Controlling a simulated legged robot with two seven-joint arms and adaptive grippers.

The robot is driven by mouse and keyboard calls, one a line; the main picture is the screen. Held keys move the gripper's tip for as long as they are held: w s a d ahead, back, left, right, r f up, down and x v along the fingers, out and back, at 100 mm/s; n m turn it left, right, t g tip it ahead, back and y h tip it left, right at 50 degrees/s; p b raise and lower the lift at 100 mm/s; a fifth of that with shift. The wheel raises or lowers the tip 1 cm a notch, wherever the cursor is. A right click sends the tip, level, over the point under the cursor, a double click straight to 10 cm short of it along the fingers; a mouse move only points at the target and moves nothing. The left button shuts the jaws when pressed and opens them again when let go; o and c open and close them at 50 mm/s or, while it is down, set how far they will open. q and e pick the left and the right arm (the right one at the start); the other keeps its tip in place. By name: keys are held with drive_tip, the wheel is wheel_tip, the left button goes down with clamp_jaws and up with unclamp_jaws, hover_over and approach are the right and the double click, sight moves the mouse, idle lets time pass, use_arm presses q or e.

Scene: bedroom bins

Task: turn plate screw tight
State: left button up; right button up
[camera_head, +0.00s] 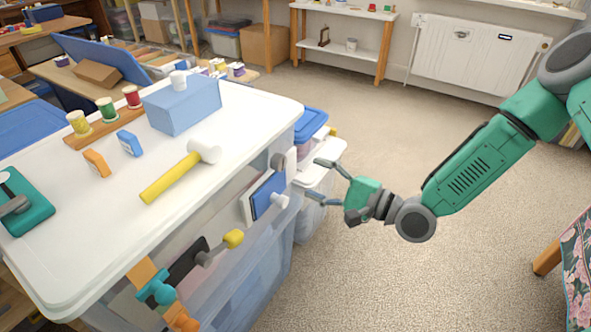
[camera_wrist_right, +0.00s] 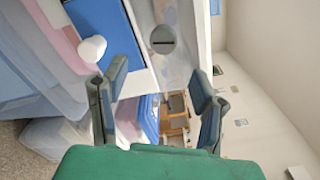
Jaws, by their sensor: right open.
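A blue plate (camera_head: 264,196) with a pale border is mounted on the side of the clear bin; it also shows in the right wrist view (camera_wrist_right: 104,22). A grey round screw head with a dark slot (camera_wrist_right: 163,39) sits beside the blue plate; it shows in the head view (camera_head: 278,161). A white knob (camera_head: 280,201) sticks out lower on the plate and shows in the wrist view (camera_wrist_right: 92,48). My right gripper (camera_head: 318,180) is open and empty, right of the plate and apart from it. In the wrist view the slotted screw lies ahead, between the finger directions.
The white bin lid (camera_head: 240,104) carries a mallet (camera_head: 182,170), a blue box (camera_head: 182,106) and several spools. Another lidded bin (camera_head: 322,158) stands behind the gripper. Carpet is free at right.

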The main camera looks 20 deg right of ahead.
drive_tip(key=v, duration=0.3)
drive_tip(key=shift+d, duration=0.1)
idle(0.3)
